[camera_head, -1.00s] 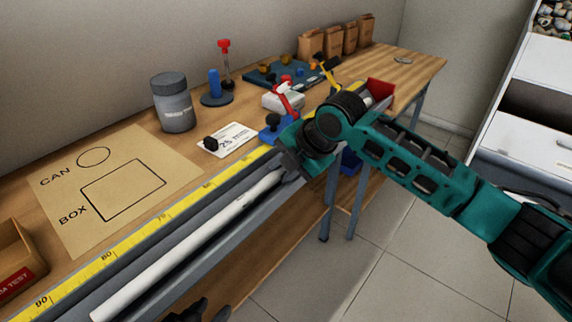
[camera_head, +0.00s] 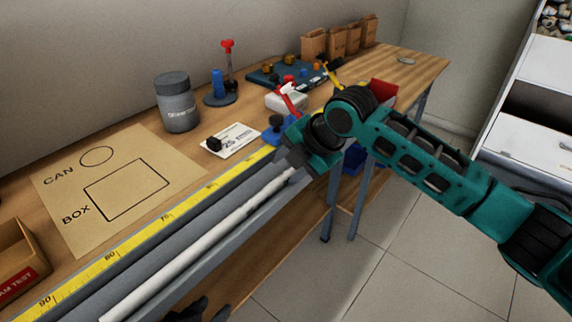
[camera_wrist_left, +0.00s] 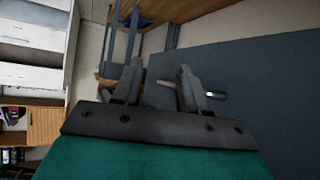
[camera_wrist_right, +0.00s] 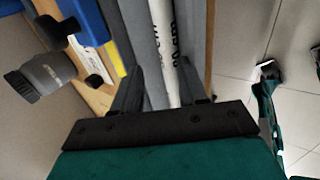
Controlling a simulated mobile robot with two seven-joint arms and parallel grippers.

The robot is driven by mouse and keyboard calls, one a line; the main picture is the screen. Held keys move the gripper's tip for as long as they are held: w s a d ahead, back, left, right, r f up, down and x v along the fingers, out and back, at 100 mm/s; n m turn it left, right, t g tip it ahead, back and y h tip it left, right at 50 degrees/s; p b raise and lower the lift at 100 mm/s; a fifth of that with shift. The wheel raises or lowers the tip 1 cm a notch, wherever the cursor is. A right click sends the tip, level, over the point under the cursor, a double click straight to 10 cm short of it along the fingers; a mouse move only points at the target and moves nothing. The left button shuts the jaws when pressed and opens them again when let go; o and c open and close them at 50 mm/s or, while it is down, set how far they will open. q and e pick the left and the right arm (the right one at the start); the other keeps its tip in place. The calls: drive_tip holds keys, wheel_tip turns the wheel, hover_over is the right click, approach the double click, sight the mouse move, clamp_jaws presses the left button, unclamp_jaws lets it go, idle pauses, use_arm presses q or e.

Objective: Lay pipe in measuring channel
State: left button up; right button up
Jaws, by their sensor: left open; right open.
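The long white pipe (camera_head: 215,233) lies lengthwise in the grey measuring channel (camera_head: 262,212), beside the yellow scale (camera_head: 140,236). My right gripper (camera_head: 290,167) is over the pipe's far part. In the right wrist view, its open fingers (camera_wrist_right: 163,90) stand either side of the pipe (camera_wrist_right: 163,35) and channel, and printed marks show on the pipe. My left gripper (camera_head: 195,312) is at the bottom edge of the head view, on the near side of the channel. In the left wrist view it is open (camera_wrist_left: 160,78), with a small grey rod tip by one finger; I cannot tell what that belongs to.
A brown CAN/BOX template (camera_head: 110,185), grey can (camera_head: 176,102) and white card (camera_head: 235,142) lie behind the scale. A blue stop block (camera_head: 276,128) and red-handled clamp (camera_head: 290,98) are near my right gripper. Open floor lies right of the bench.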

use_arm(q)
drive_tip(key=shift+s+a+r+p, duration=0.25)
drive_tip(key=shift+s+a+p, duration=0.1)
drive_tip(key=shift+p, duration=0.45)
use_arm(e)
drive_tip(key=v, duration=1.1)
drive_tip(key=shift+r, duration=0.2)
drive_tip(key=shift+s, duration=0.1)
